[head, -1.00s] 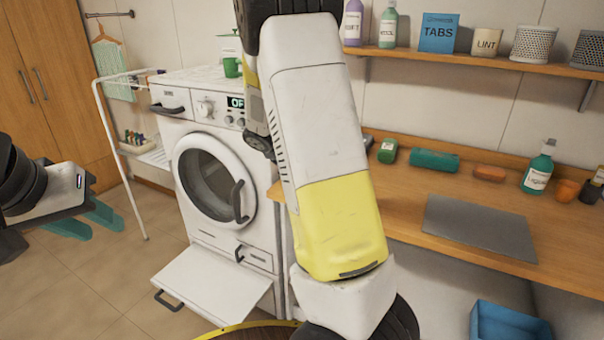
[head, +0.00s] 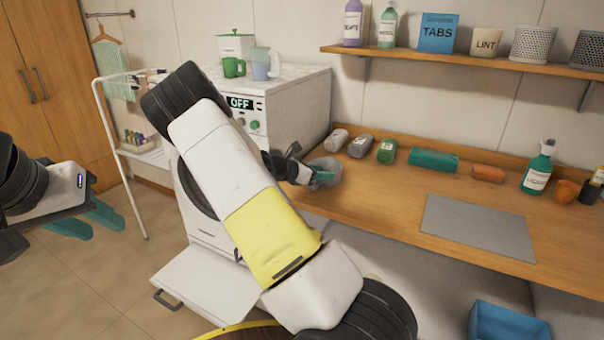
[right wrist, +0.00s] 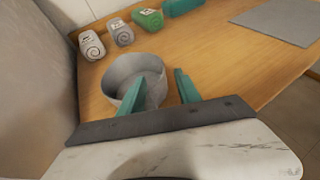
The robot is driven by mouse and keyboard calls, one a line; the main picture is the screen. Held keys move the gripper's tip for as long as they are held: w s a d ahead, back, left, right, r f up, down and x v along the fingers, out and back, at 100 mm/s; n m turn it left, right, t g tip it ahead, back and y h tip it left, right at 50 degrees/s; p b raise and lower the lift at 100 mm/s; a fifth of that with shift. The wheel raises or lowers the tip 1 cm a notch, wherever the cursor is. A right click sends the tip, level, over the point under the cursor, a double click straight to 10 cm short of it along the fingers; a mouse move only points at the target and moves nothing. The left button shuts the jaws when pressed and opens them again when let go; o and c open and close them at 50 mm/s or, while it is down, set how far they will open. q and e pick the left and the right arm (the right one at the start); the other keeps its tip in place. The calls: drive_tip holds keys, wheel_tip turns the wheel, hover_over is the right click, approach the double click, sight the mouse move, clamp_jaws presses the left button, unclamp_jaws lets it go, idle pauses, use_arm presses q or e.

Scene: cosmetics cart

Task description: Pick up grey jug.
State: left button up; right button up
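A round grey open-topped vessel, which I take for the grey jug (head: 327,166), stands on the wooden counter near its left end. It also shows in the right wrist view (right wrist: 116,84); I cannot make out a handle. My right gripper (head: 310,177) reaches it from the left. In the right wrist view the gripper (right wrist: 160,82) is open, with its left finger over the vessel's opening and its right finger outside the right wall. I cannot tell whether either finger touches. My left gripper (head: 105,228) is open and empty at the far left, away from the counter.
Grey rolled items (head: 360,146), a green one (head: 387,151) and a teal one (head: 433,160) line the counter's back. A grey mat (head: 478,228) lies to the right.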

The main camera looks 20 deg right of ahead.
drive_tip(key=x, duration=0.3)
drive_tip(key=shift+d, duration=0.1)
clamp_jaws()
drive_tip(key=shift+f, duration=0.1)
drive_tip(key=shift+f, duration=0.15)
idle(1.0)
